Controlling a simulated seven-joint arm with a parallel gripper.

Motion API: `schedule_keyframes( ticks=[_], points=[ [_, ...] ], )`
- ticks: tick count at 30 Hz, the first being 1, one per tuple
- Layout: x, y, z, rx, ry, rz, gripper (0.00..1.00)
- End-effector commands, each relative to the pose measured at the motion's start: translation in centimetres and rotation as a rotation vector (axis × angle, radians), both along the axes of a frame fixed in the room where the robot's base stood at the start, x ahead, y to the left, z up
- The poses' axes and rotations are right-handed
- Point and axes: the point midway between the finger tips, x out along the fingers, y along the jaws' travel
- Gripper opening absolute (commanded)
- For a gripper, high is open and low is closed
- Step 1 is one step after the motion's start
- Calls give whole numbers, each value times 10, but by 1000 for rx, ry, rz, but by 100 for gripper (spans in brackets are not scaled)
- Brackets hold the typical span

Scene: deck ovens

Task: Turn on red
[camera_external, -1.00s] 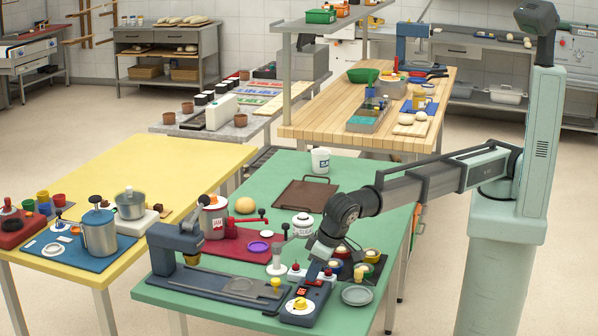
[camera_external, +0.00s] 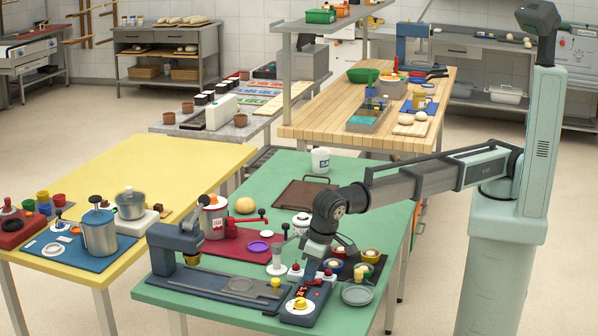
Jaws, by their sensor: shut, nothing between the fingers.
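A dark blue control box (camera_external: 314,309) sits at the front edge of the green table (camera_external: 178,283). It has a white and yellow dial (camera_external: 300,304) on its front end and small red-orange parts (camera_external: 315,282) toward its back. Two small red-topped buttons stand behind it, one on the left (camera_external: 295,268) and one on the right (camera_external: 329,272). My gripper (camera_external: 312,264) points down just above the back of the box, between these buttons. It is shut and empty. Its fingertips are small and partly merge with the box, so I cannot tell whether they touch anything.
A dark blue press machine (camera_external: 166,250) with a long grey tray (camera_external: 215,283) stands left of the box. Small bowls (camera_external: 370,256) and a grey dish (camera_external: 357,295) lie to the right. A white-lidded jar (camera_external: 302,222) stands close behind my gripper.

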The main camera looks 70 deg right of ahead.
Motion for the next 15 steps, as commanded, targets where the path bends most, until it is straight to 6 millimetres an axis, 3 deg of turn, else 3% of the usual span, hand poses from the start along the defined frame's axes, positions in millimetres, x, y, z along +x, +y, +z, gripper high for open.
schedule_keyframes(
  ticks=[1, 15],
  points=[
    [6, -3, -9, -11, -4, -7, 0],
    [-10, -4, -10, -11, 3, -8, 0]
  ],
)
